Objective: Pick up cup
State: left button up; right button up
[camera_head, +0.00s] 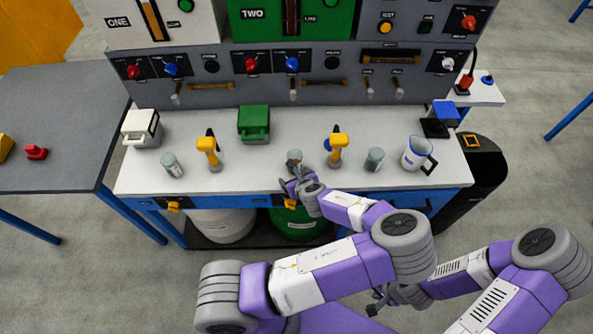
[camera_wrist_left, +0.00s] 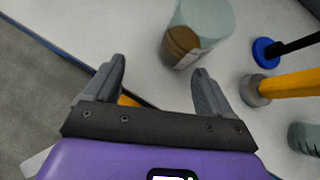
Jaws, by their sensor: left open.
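Three small grey-green cups stand on the white worktop: a left cup (camera_head: 172,165), a middle cup (camera_head: 294,157) and a right cup (camera_head: 375,160). My left gripper (camera_head: 290,180) is at the worktop's front edge, just in front of the middle cup, which it partly hides. In the left wrist view, my left gripper (camera_wrist_left: 159,70) is open with nothing between its fingers. A cup (camera_wrist_left: 205,22) with a brown patch stands beyond the right finger, apart from it. My right gripper (camera_head: 380,300) is low beside my arm, mostly hidden; its jaws cannot be made out.
Yellow-handled tools (camera_head: 208,150) stand on both sides of the middle cup; the right yellow tool (camera_head: 337,148) is close to it. A white pitcher (camera_head: 415,153), a green box (camera_head: 254,122) and a white box (camera_head: 142,127) share the worktop (camera_head: 240,180). A grey panel rises behind.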

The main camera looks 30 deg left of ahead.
aim_at(298, 167)
pick_arm(q)
jog(key=d+y+b, duration=0.1)
jog(key=w+r+t+y+b, duration=0.1)
jog(key=shift+w+d+m+y+b, duration=0.15)
jog(key=shift+d+m+y+b, duration=0.15)
jog(key=shift+d+b, duration=0.1)
jog(key=shift+w+d+r+t+y+b, duration=0.15)
jog(key=shift+d+r+t+y+b, duration=0.15)
jog(key=shift+d+r+t+y, duration=0.1)
jog(key=b+x, duration=0.3)
jog(key=x, duration=0.3)
jog(key=shift+a, duration=0.35)
jog(key=shift+w+a+f, duration=0.1)
jog(key=shift+w+a, duration=0.2)
jog(key=shift+a, duration=0.05)
jog(key=c, duration=1.1)
